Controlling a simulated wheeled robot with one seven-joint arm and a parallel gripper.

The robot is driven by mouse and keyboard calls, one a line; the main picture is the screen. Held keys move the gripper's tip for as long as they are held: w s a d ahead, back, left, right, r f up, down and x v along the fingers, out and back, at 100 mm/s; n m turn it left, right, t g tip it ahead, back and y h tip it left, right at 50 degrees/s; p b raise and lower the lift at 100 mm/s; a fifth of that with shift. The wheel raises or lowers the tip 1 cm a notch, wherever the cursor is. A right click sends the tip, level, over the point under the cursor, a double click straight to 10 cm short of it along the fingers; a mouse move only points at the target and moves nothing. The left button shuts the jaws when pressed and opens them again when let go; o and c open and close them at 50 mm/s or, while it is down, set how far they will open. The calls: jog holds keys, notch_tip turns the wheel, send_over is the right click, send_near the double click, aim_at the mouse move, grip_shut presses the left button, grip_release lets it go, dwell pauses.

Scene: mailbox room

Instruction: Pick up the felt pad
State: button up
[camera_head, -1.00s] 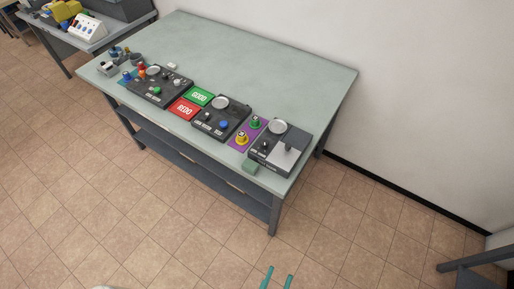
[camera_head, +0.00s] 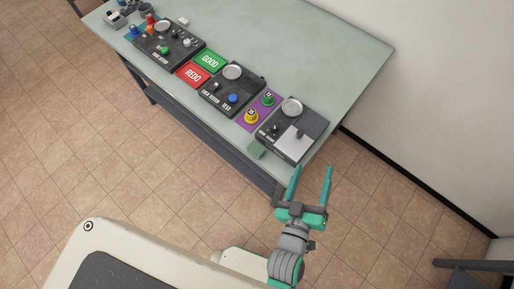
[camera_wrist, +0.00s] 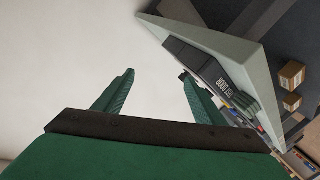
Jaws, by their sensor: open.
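A small green block (camera_head: 257,149), which looks like the felt pad, lies at the front edge of the grey-green table (camera_head: 330,60), beside the rightmost black device. My gripper (camera_head: 313,169) is open and empty, off the table's near right corner, to the right of and slightly below the pad in the head view. In the wrist view, my gripper (camera_wrist: 157,75) has its two green fingers apart with only pale wall between them.
The right device (camera_head: 293,130) has a round dish and a light plate. A purple mat (camera_head: 260,109) bears a yellow and a green knobbed piece. GOOD (camera_head: 209,61) and REDO (camera_head: 193,74) plates lie farther left. The table's back half is mostly clear. A wall stands right.

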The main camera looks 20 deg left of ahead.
jog(key=w+d+r+m+g+h, duration=0.2)
jog(key=w+d+r+m+h, duration=0.3)
jog(key=w+r, duration=0.55)
jog(key=w+d+r+m+g+h, duration=0.25)
jog(key=w+d+r+h, duration=0.45)
jog(key=w+r, duration=0.4)
jog(key=m+g+y, duration=0.3)
jog(key=g+y, duration=0.9)
send_over(256, 148)
notch_tip(256, 148, down, 16)
jog(key=shift+n, duration=0.25)
jog(key=f, duration=0.4)
jog(key=shift+w+d+f, duration=0.15)
jog(key=shift+w+f, duration=0.05)
jog(key=shift+f, duration=0.05)
jog(key=shift+s+f, duration=0.2)
jog(key=shift+f, duration=2.45)
